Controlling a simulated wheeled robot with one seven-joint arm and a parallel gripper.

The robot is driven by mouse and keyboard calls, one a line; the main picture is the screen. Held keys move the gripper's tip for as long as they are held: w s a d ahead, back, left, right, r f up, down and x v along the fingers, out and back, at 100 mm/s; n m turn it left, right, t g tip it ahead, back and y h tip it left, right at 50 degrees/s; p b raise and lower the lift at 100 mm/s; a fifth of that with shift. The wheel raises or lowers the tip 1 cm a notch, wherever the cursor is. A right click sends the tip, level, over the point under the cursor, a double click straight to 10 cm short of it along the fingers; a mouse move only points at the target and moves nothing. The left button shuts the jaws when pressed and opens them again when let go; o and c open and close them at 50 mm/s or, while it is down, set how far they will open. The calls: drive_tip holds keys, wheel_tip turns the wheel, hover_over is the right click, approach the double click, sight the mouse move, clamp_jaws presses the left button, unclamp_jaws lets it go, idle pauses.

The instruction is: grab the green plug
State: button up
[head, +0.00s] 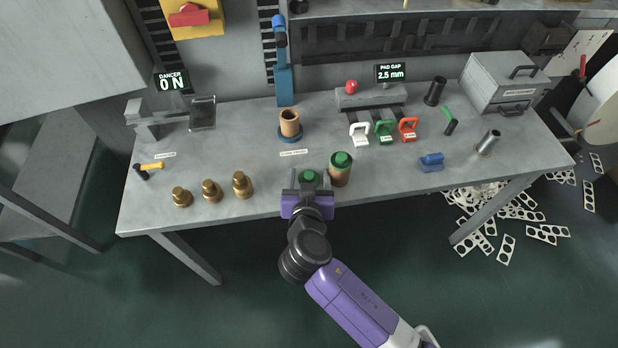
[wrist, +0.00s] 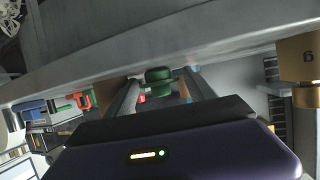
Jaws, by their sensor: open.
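A green plug (head: 308,177) with a rounded knob shows between the two fingers of my gripper (head: 309,173) at the table's front edge. In the wrist view the green plug (wrist: 158,80) sits between the open fingers, with space visible on both sides. My gripper is open; I cannot tell whether a finger touches the plug. What lies under the plug is hidden by the gripper. Just right of the gripper stands a brown cylinder (head: 340,176) with another green knobbed top (head: 342,159).
Several brass weights (head: 211,190) stand to the left. A brown cup on a blue base (head: 290,136) is behind the gripper. White, green and red handled gauges (head: 384,131) and a blue object (head: 431,162) are to the right.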

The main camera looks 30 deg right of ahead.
drive_tip(key=c, duration=1.2)
drive_tip(key=shift+r, duration=0.1)
